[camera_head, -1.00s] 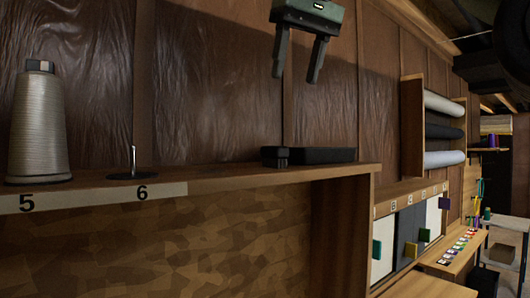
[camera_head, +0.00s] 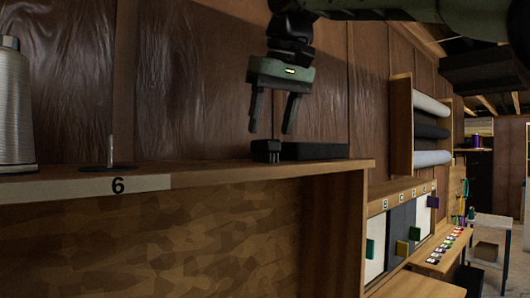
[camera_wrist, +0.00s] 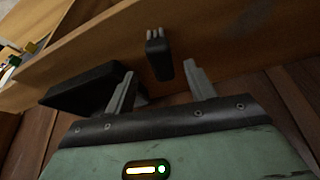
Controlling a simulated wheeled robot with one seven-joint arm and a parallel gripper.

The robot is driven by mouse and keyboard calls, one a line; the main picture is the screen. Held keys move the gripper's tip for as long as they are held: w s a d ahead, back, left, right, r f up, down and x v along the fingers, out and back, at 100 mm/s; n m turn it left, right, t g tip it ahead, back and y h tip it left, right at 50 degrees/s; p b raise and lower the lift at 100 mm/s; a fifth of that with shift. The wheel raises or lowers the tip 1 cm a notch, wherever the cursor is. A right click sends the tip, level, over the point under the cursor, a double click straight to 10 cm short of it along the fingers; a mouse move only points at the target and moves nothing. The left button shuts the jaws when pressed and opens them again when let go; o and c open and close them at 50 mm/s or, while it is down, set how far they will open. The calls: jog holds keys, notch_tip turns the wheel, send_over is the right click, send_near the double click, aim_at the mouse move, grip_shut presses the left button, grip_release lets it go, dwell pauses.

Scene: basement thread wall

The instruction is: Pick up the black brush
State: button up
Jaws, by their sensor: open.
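The black brush (camera_head: 266,150) is a small dark piece with short grey tips, on the wooden shelf near its right end. In the wrist view the brush (camera_wrist: 158,58) shows ahead of and between the fingertips, with its grey tips pointing away from me. My gripper (camera_head: 270,130) is open and empty, pointing down a little above the brush. In the wrist view my gripper (camera_wrist: 160,70) has its two grey fingers spread apart. I cannot tell how far the brush is from the fingertips.
A flat black box (camera_head: 315,151) lies just right of the brush; it also shows in the wrist view (camera_wrist: 88,88). A spindle (camera_head: 110,155) and a thread cone (camera_head: 14,105) stand to the left on the shelf (camera_head: 220,174). A wood-panelled wall (camera_head: 180,80) rises close behind.

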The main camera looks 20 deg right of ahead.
aim_at(265, 145)
jog(key=shift+p+x, duration=0.8)
jog(key=shift+x, duration=1.85)
jog(key=shift+w+a, duration=0.1)
jog(key=shift+c, duration=0.3)
jog(key=c, duration=1)
